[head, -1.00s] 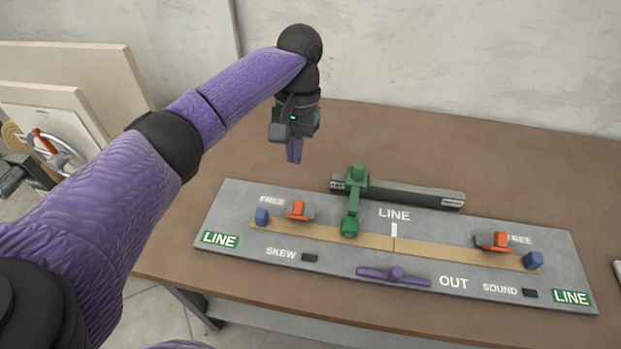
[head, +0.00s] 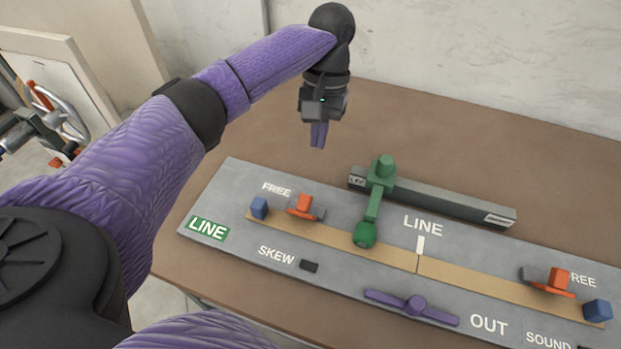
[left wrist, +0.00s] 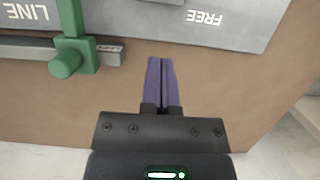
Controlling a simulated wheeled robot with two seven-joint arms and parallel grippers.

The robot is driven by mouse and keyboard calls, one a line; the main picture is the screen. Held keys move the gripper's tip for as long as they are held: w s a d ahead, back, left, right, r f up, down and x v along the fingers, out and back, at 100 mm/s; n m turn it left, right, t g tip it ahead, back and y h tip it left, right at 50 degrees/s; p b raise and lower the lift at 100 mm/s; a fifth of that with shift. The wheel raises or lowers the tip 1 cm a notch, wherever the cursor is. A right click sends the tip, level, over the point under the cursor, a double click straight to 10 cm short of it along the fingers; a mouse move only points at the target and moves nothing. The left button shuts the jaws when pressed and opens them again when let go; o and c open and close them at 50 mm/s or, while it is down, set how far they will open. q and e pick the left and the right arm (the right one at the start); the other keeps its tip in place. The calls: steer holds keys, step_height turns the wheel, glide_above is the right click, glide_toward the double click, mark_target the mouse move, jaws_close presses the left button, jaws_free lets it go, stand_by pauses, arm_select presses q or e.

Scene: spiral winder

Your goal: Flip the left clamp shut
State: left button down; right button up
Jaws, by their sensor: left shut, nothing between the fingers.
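The left clamp (head: 304,206) is an orange block on a grey base, near the left end of the grey board (head: 232,180), beside the FREE label. A blue block (head: 259,208) sits just left of it. My left gripper (head: 318,146) is shut and empty, hanging above the brown table behind the board, apart from the clamp. In the left wrist view its purple fingers (left wrist: 162,85) are together, pointing toward the board edge near the FREE label (left wrist: 205,18). The clamp is not seen in that view. My right gripper is not in view.
A green arm with knob (head: 364,235) stands right of the left clamp, joined to a dark bar (head: 445,200) along the board's back. A purple handle (head: 412,307) lies at the front. Another orange clamp (head: 558,280) is at right. The table (head: 420,125) behind is clear.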

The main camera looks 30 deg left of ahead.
mark_target(305, 206)
arm_select(q)
steer(key=s+f, duration=0.1)
steer(key=f, duration=0.1)
steer(key=s+f+b, duration=0.1)
steer(key=f, duration=0.1)
steer(key=s+d+f, duration=0.1)
steer(key=s+f, duration=0.1)
steer(key=shift+b, duration=0.3)
steer(key=shift+s+d+f, duration=0.1)
steer(key=shift+s+f, duration=0.1)
steer(key=shift+s, duration=0.1)
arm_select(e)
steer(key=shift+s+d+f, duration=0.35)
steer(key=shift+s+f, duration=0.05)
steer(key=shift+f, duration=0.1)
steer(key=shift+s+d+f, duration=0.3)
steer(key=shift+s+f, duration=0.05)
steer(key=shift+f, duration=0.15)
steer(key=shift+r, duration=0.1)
